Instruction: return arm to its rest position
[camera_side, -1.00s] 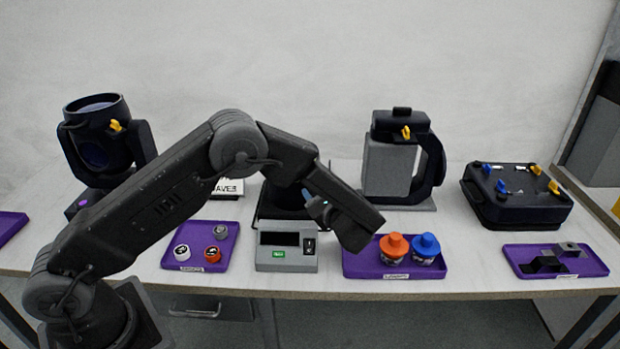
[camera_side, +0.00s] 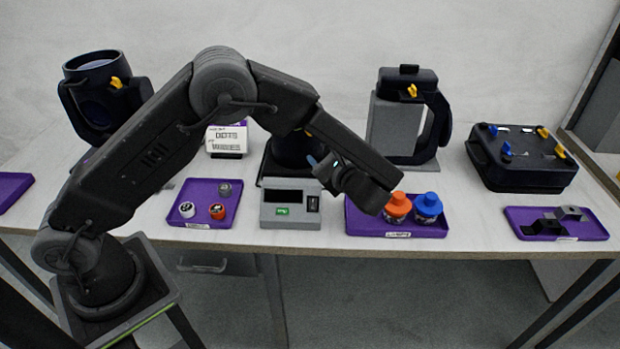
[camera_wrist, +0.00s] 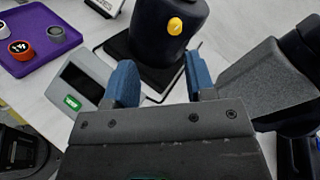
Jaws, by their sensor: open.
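My gripper (camera_side: 317,165) is in the air above the middle of the bench, in front of a dark fixture and near the grey tester box (camera_side: 290,205). In the wrist view its two blue fingers (camera_wrist: 160,75) stand apart with nothing between them. Past them is a black rounded body with a yellow knob (camera_wrist: 175,25). The arm is bent at a raised elbow and reaches over the bench from the lower left. The fixture behind my wrist is partly hidden.
A purple tray with small round pieces (camera_side: 178,215) lies left of the tester. Another tray (camera_side: 365,228) holds an orange and a blue bottle close below my wrist. A yoked lamp (camera_side: 110,98), a grey-backed lamp (camera_side: 395,135), a black case (camera_side: 515,165) and a right tray (camera_side: 590,228) stand around.

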